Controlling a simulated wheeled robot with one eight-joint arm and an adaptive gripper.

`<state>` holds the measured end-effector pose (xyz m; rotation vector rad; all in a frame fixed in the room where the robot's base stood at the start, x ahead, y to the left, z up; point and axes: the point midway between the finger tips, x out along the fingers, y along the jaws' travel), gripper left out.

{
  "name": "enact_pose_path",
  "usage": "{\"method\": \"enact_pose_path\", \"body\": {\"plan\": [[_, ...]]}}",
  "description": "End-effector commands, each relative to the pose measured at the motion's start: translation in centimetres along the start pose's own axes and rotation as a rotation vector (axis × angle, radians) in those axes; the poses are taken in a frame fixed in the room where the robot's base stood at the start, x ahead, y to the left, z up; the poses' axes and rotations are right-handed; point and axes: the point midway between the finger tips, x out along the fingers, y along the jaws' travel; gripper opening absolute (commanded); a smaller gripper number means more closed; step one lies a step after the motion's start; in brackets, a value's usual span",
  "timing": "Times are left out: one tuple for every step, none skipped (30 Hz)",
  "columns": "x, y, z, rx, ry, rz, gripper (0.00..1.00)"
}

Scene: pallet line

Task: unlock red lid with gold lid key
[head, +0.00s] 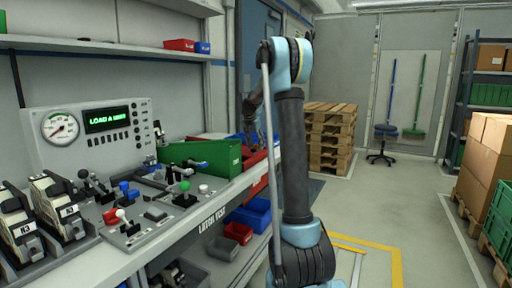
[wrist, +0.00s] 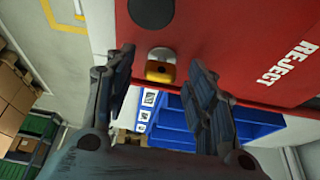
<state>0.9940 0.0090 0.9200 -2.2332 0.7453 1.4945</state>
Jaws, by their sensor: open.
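In the wrist view a red surface marked REJECT (wrist: 238,55) fills the upper right; I cannot tell whether it is the lid or the box wall. A gold, block-shaped piece (wrist: 160,72), likely the gold lid key, is at its edge with a pale round part behind it. My gripper (wrist: 160,60) is open, one finger on each side of the gold piece, and I see no contact. In the head view my gripper (head: 252,108) is partly hidden by my arm, above a red box (head: 254,160) on the bench. The key cannot be made out there.
A green box (head: 205,155) stands left of the red box. A control panel (head: 95,132) and several levers fill the bench's left part. Blue bins (wrist: 175,128) show beyond the key.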

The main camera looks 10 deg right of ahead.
Motion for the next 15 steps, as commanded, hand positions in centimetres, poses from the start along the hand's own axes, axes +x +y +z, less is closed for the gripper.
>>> {"method": "enact_pose_path", "body": {"plan": [[-0.4, 0.0, 0.0, 0.0, 0.0, 0.0, 0.5], [-0.7, 0.0, 0.0, -0.001, 0.0, 0.0, 0.5], [-1.2, 0.0, 0.0, -0.001, 0.0, 0.0, 0.5], [-1.6, 0.0, 0.1, -0.001, 0.0, 0.0, 0.5], [-2.1, 0.0, 0.1, -0.001, 0.0, 0.0, 0.5], [-2.9, 0.0, 0.1, -0.001, 0.0, 0.0, 0.5], [-3.4, 0.0, 0.1, -0.001, 0.0, 0.0, 0.5], [-4.0, 0.0, 0.1, -0.002, 0.0, 0.0, 0.5], [-4.8, 0.0, 0.1, -0.002, 0.0, 0.0, 0.5], [-5.4, 0.0, 0.1, -0.002, 0.0, 0.0, 0.5], [-6.0, 0.1, 0.1, -0.002, 0.0, 0.0, 0.5], [-6.8, 0.0, 0.1, -0.001, 0.0, 0.0, 0.5], [-7.3, 0.0, 0.1, -0.001, 0.0, 0.0, 0.5], [-7.8, 0.0, 0.1, -0.001, 0.0, 0.0, 0.5], [-8.5, 0.0, 0.1, -0.001, 0.0, 0.0, 0.5]]}}
